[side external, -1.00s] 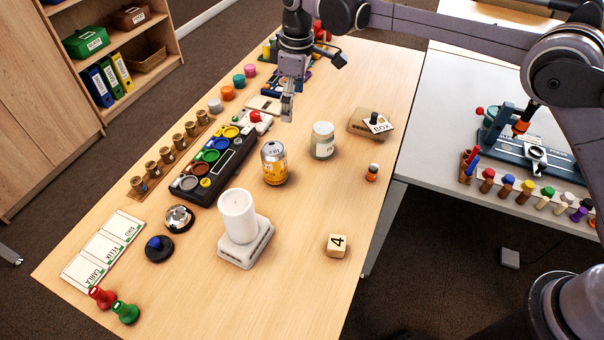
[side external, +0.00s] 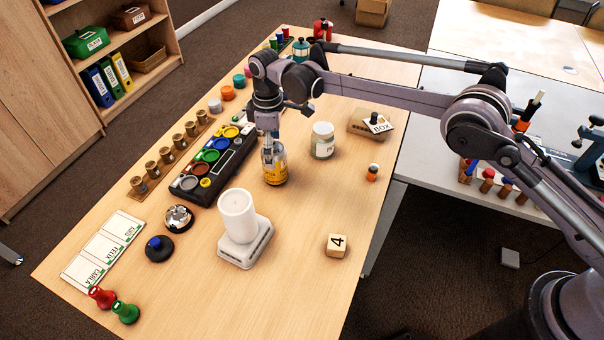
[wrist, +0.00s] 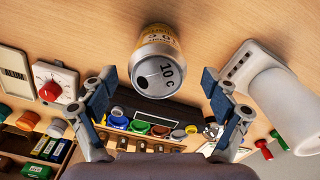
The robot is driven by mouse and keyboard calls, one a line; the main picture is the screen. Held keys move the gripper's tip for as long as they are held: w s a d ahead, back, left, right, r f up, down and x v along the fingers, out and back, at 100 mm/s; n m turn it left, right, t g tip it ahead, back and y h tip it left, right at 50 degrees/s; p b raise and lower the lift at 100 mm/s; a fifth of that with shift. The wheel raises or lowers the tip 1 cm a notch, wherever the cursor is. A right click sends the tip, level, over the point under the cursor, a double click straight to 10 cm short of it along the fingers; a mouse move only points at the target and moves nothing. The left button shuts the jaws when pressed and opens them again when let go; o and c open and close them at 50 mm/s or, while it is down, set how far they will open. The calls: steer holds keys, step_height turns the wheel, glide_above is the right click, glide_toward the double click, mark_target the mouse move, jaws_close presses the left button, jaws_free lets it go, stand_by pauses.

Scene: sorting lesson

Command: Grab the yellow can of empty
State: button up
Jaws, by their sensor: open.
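The yellow can (side external: 275,172), with a silver top and a yellow lower part, stands upright on the wooden table. My gripper (side external: 269,142) is just above and behind it in the side view, overlapping its top. There my open gripper (wrist: 158,88) has one finger on each side, with the can centred slightly beyond the fingertips. I see no finger touching it.

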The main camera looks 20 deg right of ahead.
step_height(320, 180, down, 5)
steer(key=shift+w+d, duration=0.1)
steer(key=shift+d, duration=0.05)
steer(key=c, duration=0.9)
